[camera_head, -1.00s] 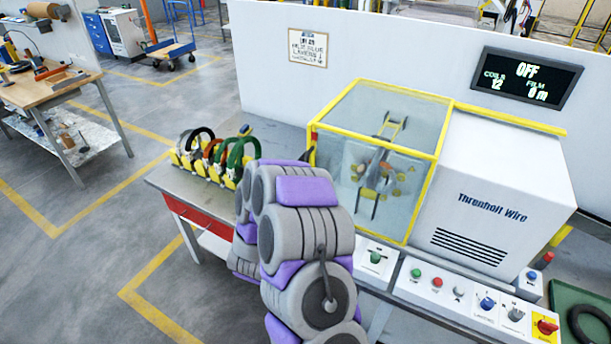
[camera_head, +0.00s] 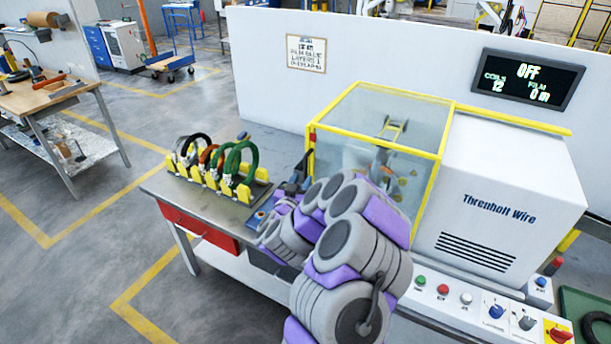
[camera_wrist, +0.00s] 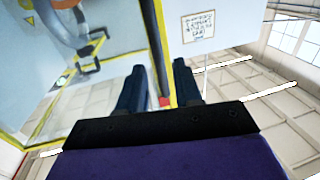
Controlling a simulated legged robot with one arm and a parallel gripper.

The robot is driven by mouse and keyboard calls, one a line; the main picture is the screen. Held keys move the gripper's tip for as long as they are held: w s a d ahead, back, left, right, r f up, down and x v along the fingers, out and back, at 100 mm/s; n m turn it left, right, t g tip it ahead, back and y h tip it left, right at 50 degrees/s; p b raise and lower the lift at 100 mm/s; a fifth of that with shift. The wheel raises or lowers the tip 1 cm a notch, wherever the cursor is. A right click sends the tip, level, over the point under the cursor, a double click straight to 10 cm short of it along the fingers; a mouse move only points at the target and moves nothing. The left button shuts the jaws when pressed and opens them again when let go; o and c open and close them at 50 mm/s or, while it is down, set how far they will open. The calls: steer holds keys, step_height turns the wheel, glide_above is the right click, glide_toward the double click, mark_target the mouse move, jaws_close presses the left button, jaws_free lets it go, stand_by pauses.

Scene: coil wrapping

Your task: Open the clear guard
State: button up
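The clear guard (camera_head: 385,108), a see-through box with a yellow frame, stands closed over the winding parts on the bench. A small red piece (camera_head: 312,138) sits on its left front post. My gripper (camera_head: 300,172) is low in front of that left edge, partly hidden by my arm. In the wrist view, my gripper's two dark fingers (camera_wrist: 159,66) are spread apart. The guard's yellow post (camera_wrist: 156,40) runs between them, with a red bit (camera_wrist: 165,102) low in the gap. I cannot tell whether either finger touches the post.
A yellow rack with several colored coils (camera_head: 215,165) stands left on the bench. The white machine housing (camera_head: 490,200) is right of the guard, with a button panel (camera_head: 470,298) in front. A wall display (camera_head: 525,78) reads OFF. A white wall stands behind.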

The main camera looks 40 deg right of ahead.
mark_target(305, 174)
steer(key=shift+b+x, duration=0.35)
steer(key=shift+x, duration=2.1)
steer(key=shift+c, duration=0.3)
jaws_close()
